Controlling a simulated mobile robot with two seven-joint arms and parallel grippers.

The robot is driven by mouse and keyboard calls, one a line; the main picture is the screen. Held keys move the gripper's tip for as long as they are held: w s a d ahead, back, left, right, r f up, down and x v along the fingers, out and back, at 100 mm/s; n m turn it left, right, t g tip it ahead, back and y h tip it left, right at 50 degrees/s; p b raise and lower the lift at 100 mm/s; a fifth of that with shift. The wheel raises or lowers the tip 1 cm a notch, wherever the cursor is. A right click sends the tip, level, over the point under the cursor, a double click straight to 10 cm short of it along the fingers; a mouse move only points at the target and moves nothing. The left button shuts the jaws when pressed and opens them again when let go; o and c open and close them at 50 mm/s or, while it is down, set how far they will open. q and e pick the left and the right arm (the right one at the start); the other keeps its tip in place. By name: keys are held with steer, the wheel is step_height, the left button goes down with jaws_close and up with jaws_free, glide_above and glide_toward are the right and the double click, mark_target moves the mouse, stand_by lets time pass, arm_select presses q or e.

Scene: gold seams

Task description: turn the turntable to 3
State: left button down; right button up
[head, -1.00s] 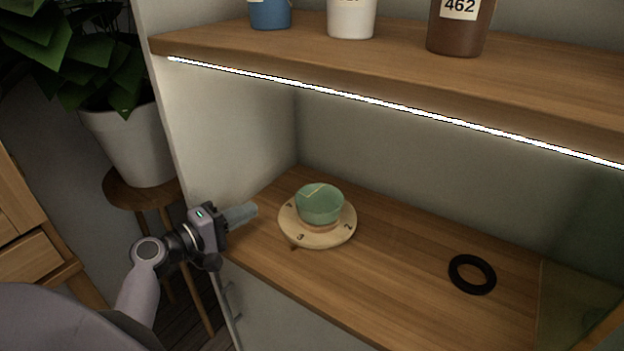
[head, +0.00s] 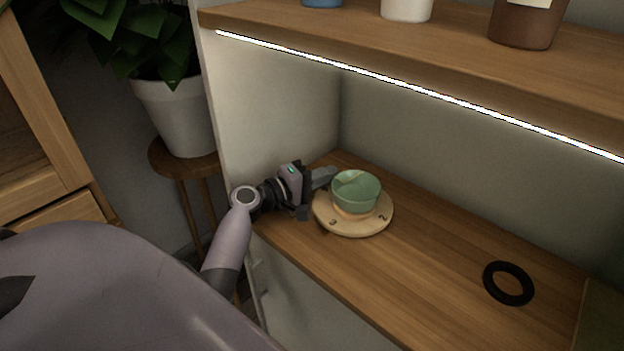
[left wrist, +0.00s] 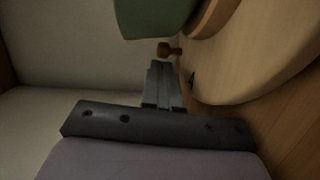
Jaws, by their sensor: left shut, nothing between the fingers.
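The turntable (head: 368,226) is a round pale wooden disc on the counter, with the numbers 3 and 2 showing on its front side. A green bowl with a gold seam (head: 357,196) sits on its middle. My left gripper (head: 328,176) is shut and empty, at the left rear of the disc beside the bowl. In the left wrist view the shut fingers (left wrist: 162,85) point toward a small brown knob (left wrist: 170,49) near the disc (left wrist: 262,55). The bowl (left wrist: 150,15) is close by. I cannot tell whether the fingers touch anything. My right gripper is out of view.
A black ring (head: 508,284) lies on the wooden counter (head: 430,265) at the right. A shelf (head: 440,65) with a light strip and containers hangs above. The cabinet's side wall (head: 275,110) is left of the turntable. A potted plant (head: 180,115) stands outside it.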

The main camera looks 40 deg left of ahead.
arm_select(q)
steer(key=shift+w+d, duration=0.1)
steer(key=shift+w, duration=0.2)
steer(key=shift+f, duration=0.1)
steer(key=shift+w+d+f+m+h+b, duration=0.1)
steer(key=shift+w+d+m+h+b, duration=0.2)
steer(key=shift+h+b, duration=0.35)
steer(key=shift+w+d, duration=0.1)
steer(key=shift+d+g+h, duration=0.1)
steer(key=shift+g+h, duration=0.15)
steer(key=shift+g, duration=0.05)
steer(key=shift+d, duration=0.1)
